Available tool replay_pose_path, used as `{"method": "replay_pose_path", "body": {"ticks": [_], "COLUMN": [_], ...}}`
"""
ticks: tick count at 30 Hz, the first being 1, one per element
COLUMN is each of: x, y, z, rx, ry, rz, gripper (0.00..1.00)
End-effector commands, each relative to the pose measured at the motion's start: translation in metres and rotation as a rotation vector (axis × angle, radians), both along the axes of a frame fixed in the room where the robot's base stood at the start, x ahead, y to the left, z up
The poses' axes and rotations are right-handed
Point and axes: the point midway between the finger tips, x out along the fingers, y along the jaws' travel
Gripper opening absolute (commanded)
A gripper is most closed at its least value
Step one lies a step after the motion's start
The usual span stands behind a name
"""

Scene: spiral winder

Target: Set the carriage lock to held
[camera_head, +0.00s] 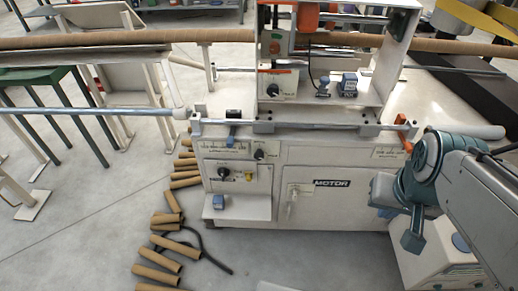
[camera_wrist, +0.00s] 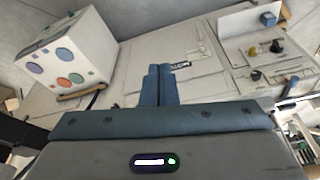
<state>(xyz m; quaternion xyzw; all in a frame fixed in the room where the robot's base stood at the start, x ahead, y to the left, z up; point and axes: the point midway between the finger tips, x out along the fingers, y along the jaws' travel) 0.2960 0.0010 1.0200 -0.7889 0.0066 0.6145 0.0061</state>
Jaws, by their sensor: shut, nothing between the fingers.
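My gripper (camera_head: 412,242) hangs low at the right of the head view, in front of the machine's cabinet and well apart from its controls. Its blue fingers (camera_wrist: 160,84) are together and empty in the wrist view. The winder's front panel (camera_head: 238,196) carries black knobs (camera_head: 223,172) and a small yellow part (camera_head: 248,176). The panel's knobs (camera_wrist: 276,46) also show at the upper right of the wrist view. An orange lever (camera_head: 408,147) is at the rail's right end, beside a label. I cannot read the labels or tell which control is the carriage lock.
The white MOTOR cabinet door (camera_head: 325,204) is behind my gripper. A white box with coloured circles (camera_wrist: 65,58) is at the left of the wrist view. Cardboard tubes (camera_head: 165,262) lie on the floor at left. A long rail (camera_head: 300,126) crosses above the panel.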

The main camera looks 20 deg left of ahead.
Motion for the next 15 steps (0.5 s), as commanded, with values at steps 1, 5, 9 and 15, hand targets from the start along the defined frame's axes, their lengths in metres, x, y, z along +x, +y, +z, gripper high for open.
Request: {"method": "replay_pose_path", "body": {"ticks": [1,5,9,15], "x": [0.000,0.000,0.001,0.036], "y": [0.000,0.000,0.000,-0.005], "z": [0.000,0.000,-0.002,-0.038], "rx": [0.000,0.000,-0.001,-0.033], "ry": [0.000,0.000,-0.003,-0.089], "rz": [0.000,0.000,-0.003,-0.064], "gripper": [0.00,0.00,0.00,0.00]}}
